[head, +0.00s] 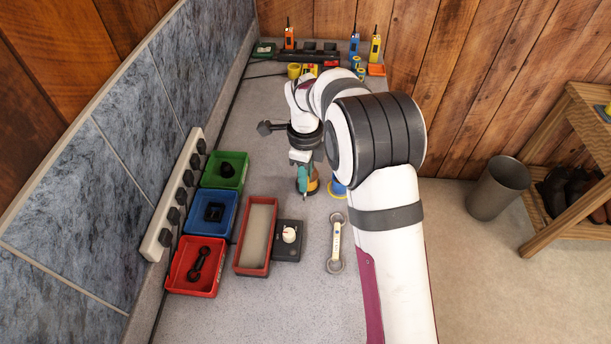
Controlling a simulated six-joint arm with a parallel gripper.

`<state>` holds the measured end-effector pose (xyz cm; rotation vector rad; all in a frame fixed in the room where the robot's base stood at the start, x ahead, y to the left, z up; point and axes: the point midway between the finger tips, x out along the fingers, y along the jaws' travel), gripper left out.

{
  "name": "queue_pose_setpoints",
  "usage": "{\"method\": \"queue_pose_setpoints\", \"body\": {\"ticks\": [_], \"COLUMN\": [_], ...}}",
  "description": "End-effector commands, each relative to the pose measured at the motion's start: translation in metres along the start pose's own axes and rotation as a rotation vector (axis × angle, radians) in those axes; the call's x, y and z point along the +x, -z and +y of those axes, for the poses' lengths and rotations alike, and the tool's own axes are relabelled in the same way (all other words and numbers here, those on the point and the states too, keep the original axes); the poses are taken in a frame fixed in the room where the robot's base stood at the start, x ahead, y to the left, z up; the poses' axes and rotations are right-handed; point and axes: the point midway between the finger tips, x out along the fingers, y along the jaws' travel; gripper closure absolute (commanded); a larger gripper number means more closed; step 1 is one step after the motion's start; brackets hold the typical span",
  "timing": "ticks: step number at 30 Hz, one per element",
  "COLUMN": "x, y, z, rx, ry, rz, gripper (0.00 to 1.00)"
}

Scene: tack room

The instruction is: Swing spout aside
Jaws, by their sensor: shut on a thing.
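My gripper (304,177) points down over the middle of the bench, below my bent wrist. It is shut on a small orange-and-teal object (312,184), whose dark round base is at the bench top. My fingers and wrist cover part of this object, and it is too small to make out its shape. I cannot tell whether it is the spout, and no other spout shows clearly. A blue round item (338,188) sits just to its right, partly hidden by my arm.
Green (239,171), blue (229,222) and red (211,289) bins stand left, beside a long red tray (243,268). A black box with a white knob (289,234) and a wrench-like tool (336,243) lie nearer. Radios and chargers (318,56) fill the back. Bare bench lies front centre.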

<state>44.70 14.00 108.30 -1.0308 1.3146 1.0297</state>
Motion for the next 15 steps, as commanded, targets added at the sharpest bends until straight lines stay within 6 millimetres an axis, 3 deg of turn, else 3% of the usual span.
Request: {"method": "queue_pose_setpoints", "body": {"ticks": [1,2,6,15], "x": [-0.0004,-0.0004,-0.0003,-0.0015], "y": [-0.0018,-0.0018,-0.0014,-0.0009], "z": [0.0002,0.0002,0.0001,0.0], "rx": [-0.001,-0.001,-0.001,-0.001], "ry": [0.001,0.001,0.001,0.001], "rz": [-0.003,-0.004,-0.003,-0.002], "gripper": [1.0,0.72,0.47,0.47]}}
